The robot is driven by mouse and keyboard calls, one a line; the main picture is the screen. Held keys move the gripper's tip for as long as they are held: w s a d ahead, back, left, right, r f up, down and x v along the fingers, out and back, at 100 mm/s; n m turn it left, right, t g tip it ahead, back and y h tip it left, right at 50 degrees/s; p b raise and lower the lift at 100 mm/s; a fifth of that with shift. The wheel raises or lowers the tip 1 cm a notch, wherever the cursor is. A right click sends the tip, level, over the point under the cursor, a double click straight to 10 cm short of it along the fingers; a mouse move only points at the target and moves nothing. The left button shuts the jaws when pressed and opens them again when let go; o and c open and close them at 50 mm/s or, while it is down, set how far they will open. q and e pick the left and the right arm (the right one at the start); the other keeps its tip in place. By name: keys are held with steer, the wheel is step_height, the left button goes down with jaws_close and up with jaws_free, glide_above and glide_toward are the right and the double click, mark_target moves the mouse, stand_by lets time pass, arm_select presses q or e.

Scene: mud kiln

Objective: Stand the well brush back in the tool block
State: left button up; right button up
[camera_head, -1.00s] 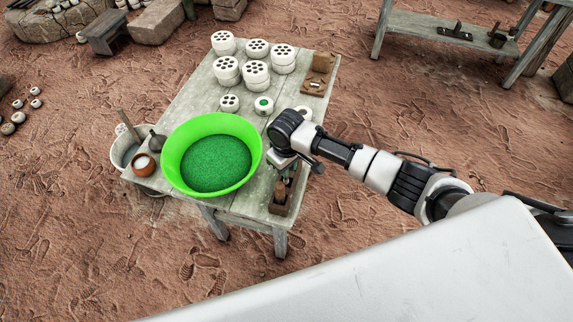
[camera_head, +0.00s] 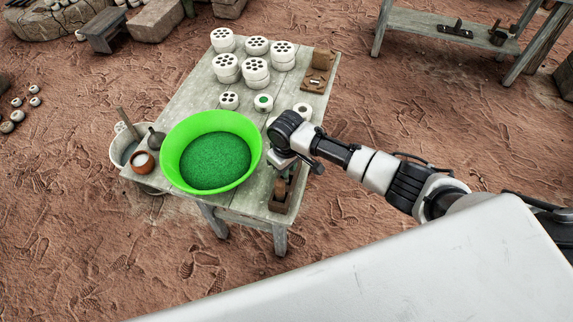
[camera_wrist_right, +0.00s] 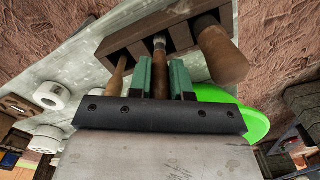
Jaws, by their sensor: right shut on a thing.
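The tool block (camera_wrist_right: 112,46) is a brown wooden block with compartments. It stands at the table's near right corner in the head view (camera_head: 290,207), partly hidden by my right arm. My right gripper (camera_wrist_right: 162,80) has teal fingers shut on the handle of the well brush (camera_wrist_right: 161,88). The brush's far end, with a pale metal band, is at the block's middle compartment; how deep it sits I cannot tell. A thin wooden handle (camera_wrist_right: 117,72) and a thick wooden handle (camera_wrist_right: 224,56) are in the compartments on either side. My left gripper is out of view.
A large green basin (camera_head: 170,160) of green grains stands just left of the block. White perforated cylinders (camera_head: 255,70) and a wooden stand (camera_head: 318,72) are farther back on the table (camera_head: 190,95). A small brown pot (camera_head: 144,164) and a bucket (camera_head: 120,150) are at the left.

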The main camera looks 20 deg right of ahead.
steer(key=shift+f, duration=0.2)
steer(key=o, duration=1.4)
steer(key=shift+r, duration=0.1)
steer(key=shift+r+p, duration=3)
steer(key=shift+p, duration=0.45)
steer(key=shift+f, duration=0.1)
